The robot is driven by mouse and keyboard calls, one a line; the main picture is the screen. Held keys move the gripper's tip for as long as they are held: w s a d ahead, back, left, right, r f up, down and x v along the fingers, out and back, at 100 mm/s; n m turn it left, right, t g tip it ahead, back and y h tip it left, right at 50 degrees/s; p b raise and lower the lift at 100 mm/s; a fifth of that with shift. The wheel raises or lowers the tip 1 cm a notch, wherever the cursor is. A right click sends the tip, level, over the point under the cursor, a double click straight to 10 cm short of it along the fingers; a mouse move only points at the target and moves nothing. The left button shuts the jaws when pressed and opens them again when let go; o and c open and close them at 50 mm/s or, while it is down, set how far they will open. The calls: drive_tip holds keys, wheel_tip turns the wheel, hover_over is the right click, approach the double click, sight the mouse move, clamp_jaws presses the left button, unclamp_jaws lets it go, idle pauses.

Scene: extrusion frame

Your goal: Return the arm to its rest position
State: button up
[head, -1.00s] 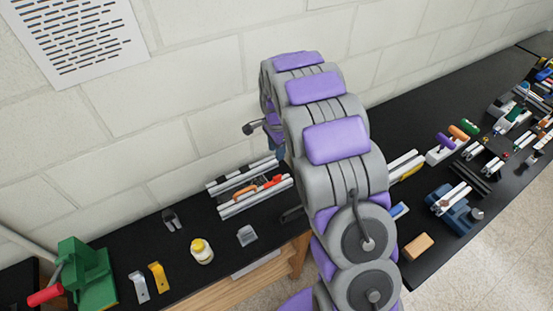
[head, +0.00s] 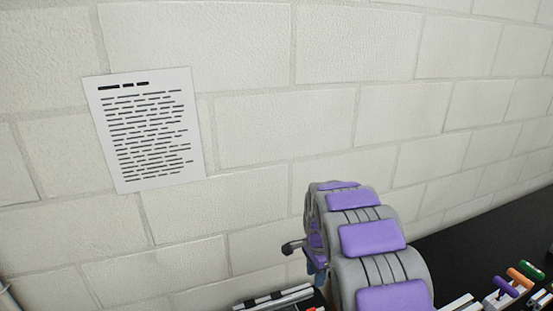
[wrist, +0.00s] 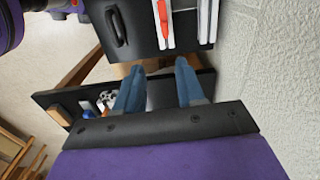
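My gripper (wrist: 160,70) shows in the wrist view with its two blue fingers spread apart and nothing between them. It is above and in front of the black bench top (wrist: 138,22). In the head view my grey and purple arm rises at the lower right and hides most of the gripper. Only a small blue part shows beside the arm, near the wall.
A white wall (head: 250,130) with a printed sheet (head: 145,130) fills most of the head view. Rails (head: 275,298) and coloured-handled tools (head: 520,280) lie on the bench. The wrist view shows an orange-red item (wrist: 162,16) and a lower drawer or shelf (wrist: 70,100).

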drive_tip(key=s+r+n+b, duration=0.2)
drive_tip(key=s+n, duration=0.2)
drive_tip(key=s, duration=0.9)
drive_tip(key=s+r+n+g+b, duration=0.1)
drive_tip(key=s+n, duration=0.4)
drive_tip(key=s, duration=0.9)
drive_tip(key=s+r+n+b, duration=0.2)
drive_tip(key=s+n, duration=0.3)
drive_tip(key=s, duration=0.9)
drive_tip(key=shift+s+r+g+b, duration=0.2)
drive_tip(key=shift+r+g+b, duration=0.1)
drive_tip(key=shift+r+b, duration=0.15)
drive_tip(key=shift+d, duration=0.1)
